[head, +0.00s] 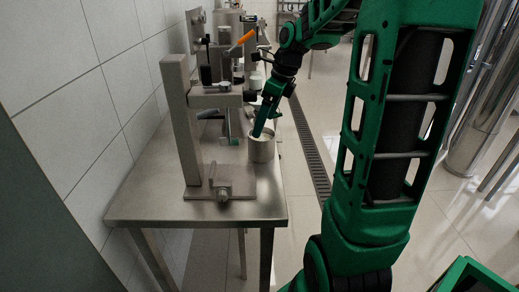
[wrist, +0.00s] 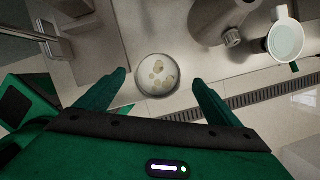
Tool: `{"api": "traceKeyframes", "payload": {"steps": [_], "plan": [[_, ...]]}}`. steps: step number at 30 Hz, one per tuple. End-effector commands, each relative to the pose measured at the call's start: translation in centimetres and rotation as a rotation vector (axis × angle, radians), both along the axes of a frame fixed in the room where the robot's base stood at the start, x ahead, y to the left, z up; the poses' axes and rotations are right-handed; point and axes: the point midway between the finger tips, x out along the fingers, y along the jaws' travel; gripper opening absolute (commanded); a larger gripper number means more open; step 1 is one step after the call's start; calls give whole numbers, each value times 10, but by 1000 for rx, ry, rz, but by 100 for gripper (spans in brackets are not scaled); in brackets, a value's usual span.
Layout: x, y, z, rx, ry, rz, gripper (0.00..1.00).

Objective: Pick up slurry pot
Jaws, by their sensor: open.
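The slurry pot (head: 261,147) is a grey metal cylinder standing upright on the steel table, near its right edge. In the wrist view the slurry pot (wrist: 157,75) shows from above as a round, open rim with a pale content and lighter patches. My gripper (head: 262,122) reaches down from the upper right and its fingers are at the pot's top in the head view. In the wrist view my gripper (wrist: 158,82) has its two green fingers spread apart, one on each side of the pot's near part, with gaps between. Nothing is held.
A steel bench (head: 150,205) carries an upright metal stand (head: 181,120) left of the pot. A white-filled cup (wrist: 286,40) and a round metal part (wrist: 232,37) sit at the wrist view's upper right. A floor drain (head: 310,150) runs right of the bench. The bench front is clear.

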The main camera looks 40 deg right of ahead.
Motion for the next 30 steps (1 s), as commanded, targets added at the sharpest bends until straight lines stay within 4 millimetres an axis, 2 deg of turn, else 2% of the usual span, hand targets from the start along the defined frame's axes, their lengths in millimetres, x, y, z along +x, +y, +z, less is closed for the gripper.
{"api": "traceKeyframes", "payload": {"steps": [6,14,24,30], "plan": [[7,6,-32,1,3,2,87],[11,8,-49,-1,2,2,87],[17,13,-91,0,2,3,87],[19,14,-97,-1,0,3,87]]}}
